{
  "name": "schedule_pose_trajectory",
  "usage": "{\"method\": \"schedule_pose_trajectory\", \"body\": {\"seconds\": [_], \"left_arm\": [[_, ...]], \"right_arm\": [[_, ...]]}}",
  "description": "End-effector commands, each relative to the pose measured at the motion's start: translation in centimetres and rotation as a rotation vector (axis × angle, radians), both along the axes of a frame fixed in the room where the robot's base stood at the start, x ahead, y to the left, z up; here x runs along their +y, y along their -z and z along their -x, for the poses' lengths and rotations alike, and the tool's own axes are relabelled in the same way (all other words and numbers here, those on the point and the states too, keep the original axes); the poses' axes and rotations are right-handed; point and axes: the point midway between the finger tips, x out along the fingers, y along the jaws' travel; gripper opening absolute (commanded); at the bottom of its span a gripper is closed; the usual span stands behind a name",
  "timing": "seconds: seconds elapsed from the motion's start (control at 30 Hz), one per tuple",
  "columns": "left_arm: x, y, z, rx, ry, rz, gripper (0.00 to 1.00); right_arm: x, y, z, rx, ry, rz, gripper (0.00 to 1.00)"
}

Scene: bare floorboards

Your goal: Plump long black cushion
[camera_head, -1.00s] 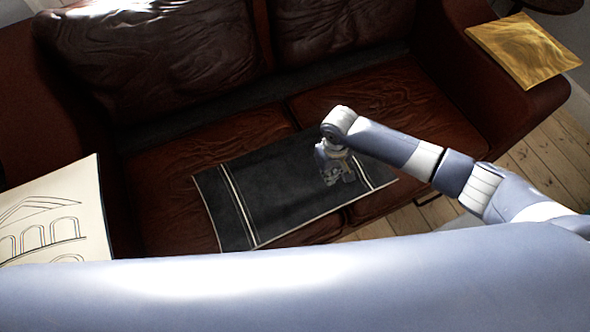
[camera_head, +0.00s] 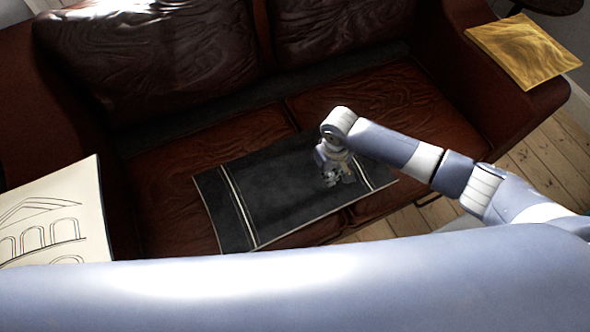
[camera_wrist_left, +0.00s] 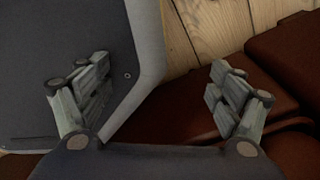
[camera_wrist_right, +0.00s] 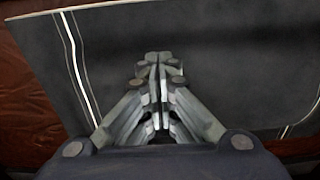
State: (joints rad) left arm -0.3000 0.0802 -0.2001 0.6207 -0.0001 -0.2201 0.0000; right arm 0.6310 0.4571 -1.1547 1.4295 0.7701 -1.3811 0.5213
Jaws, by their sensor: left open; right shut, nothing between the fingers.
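The long black cushion (camera_head: 290,190) lies flat on the sofa seat, with pale stripes near both ends. It also fills much of the right wrist view (camera_wrist_right: 215,60). My right gripper (camera_head: 337,178) is over the right part of the cushion, pointing down. In the right wrist view its fingers (camera_wrist_right: 158,75) are closed together and empty, at or just above the cushion; I cannot tell if they touch it. My left gripper (camera_wrist_left: 155,90) is open and empty in the left wrist view. It is hidden in the head view.
The brown leather sofa (camera_head: 180,215) surrounds the cushion. A yellow cushion (camera_head: 523,48) lies on its right armrest. A white cushion with a drawn building (camera_head: 60,215) is at the left. Floorboards (camera_head: 545,160) show at right. My own arm crosses the front.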

Motion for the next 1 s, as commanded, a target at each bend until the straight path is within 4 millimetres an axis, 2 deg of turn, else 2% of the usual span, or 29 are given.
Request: {"method": "schedule_pose_trajectory", "body": {"seconds": [0.4, 0.93, 1.0], "left_arm": [[0.0, 0.1, 0.0, 0.000, 0.000, 0.000, 0.85], [-1.0, 2.1, 0.1, 0.001, 0.002, 0.012, 0.85], [-1.1, 1.8, 0.1, 0.000, 0.002, 0.013, 0.85]], "right_arm": [[0.0, 0.1, 0.0, 0.000, 0.000, 0.000, 0.00], [0.0, 3.8, 0.0, 0.001, 0.000, 0.000, 0.00], [0.0, 3.5, 0.0, -0.001, 0.000, 0.000, 0.00]]}}
